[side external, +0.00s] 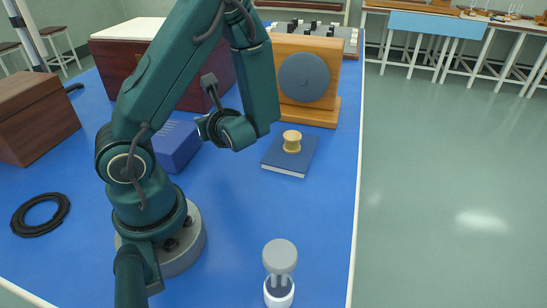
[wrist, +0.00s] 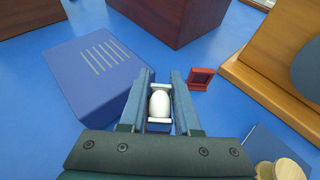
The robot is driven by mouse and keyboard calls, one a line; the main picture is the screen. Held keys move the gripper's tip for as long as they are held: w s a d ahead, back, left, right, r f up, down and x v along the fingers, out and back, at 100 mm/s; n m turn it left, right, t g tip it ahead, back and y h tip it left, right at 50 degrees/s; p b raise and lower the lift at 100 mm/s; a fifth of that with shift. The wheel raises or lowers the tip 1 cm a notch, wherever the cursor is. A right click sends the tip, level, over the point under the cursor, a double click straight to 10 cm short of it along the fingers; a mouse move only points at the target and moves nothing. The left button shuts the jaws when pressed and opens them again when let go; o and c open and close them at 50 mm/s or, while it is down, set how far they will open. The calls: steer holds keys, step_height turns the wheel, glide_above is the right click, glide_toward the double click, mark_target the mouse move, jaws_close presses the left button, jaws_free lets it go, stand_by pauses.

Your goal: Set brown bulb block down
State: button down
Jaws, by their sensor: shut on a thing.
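My gripper (wrist: 162,80) is shut on a small piece with a white egg-shaped bulb (wrist: 159,103) and pale strips at its two ends. I take it to be the bulb block; its brown part does not show clearly, and its underside is hidden. The fingers point down toward the blue bench top. In the side external view the fingers and the held piece are hidden behind my wrist, above the bench near a blue box (side external: 176,146). I cannot tell the height of the held piece above the bench.
The slotted blue box (wrist: 92,66) is close left of the fingers. A small dark-red square frame (wrist: 206,72) lies to their right. A wooden stand with a grey disc (side external: 304,78) and a blue book (side external: 285,165) bearing a yellow spool (side external: 292,142) stand farther right.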

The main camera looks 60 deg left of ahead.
mark_target(213, 155)
steer(key=shift+f, duration=3.35)
steer(key=shift+f, duration=0.55)
steer(key=c, duration=0.5)
jaws_free()
steer(key=shift+c, duration=0.2)
